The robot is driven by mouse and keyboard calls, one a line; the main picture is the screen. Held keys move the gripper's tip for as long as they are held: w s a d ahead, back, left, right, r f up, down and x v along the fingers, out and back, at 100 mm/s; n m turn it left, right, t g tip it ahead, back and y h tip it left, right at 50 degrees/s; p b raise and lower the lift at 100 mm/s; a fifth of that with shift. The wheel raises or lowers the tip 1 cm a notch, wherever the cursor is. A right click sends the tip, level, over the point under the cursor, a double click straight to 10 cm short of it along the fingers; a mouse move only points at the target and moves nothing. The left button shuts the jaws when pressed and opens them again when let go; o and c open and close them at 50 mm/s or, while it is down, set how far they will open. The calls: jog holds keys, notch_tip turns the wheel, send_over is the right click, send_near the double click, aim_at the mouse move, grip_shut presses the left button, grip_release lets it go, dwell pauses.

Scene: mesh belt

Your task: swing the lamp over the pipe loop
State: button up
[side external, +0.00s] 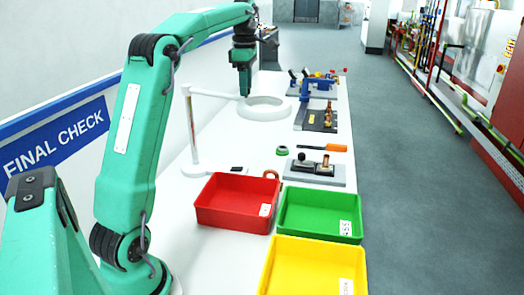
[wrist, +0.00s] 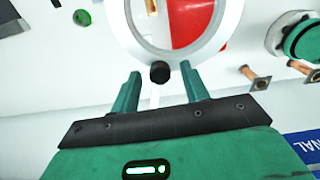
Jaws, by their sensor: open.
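The lamp is a white ring head (side external: 264,112) on a thin arm from a white post (side external: 192,135) at the table's left side. In the wrist view its ring (wrist: 234,20) fills the upper middle, with a black knob (wrist: 160,73) on its near rim. My gripper (side external: 244,94) points down at the ring's left edge. In the wrist view my gripper (wrist: 160,70) is open, its fingertips on either side of the knob, with gaps showing. A copper-coloured loop (side external: 271,174) stands behind the red bin; I cannot tell surely whether it is the pipe loop.
Red (side external: 232,222), green (side external: 318,233) and yellow (side external: 300,266) bins fill the table's near end. A grey fixture (side external: 325,177), an orange-handled tool (side external: 322,147) and a dark plate with copper fittings (side external: 312,120) lie to the right. White tabletop is clear between post and ring.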

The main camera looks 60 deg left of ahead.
jog(key=shift+r, duration=0.15)
jog(key=shift+r, duration=3.75)
jog(key=shift+d, duration=0.1)
jog(key=s+d+f+m+t, duration=0.1)
jog(key=s+d+m, duration=0.2)
jog(key=d+m, duration=0.45)
jog(key=s+d+f+m+t, duration=0.1)
jog(key=s+d+m+t, duration=0.15)
jog(key=d+m, duration=0.5)
jog(key=s+d+f+m+t, duration=0.2)
jog(key=s+d+f+m, duration=1)
jog(key=s+f, duration=0.2)
jog(key=shift+s+f+m, duration=0.2)
jog(key=shift+f+m, duration=0.1)
jog(key=shift+f, duration=0.4)
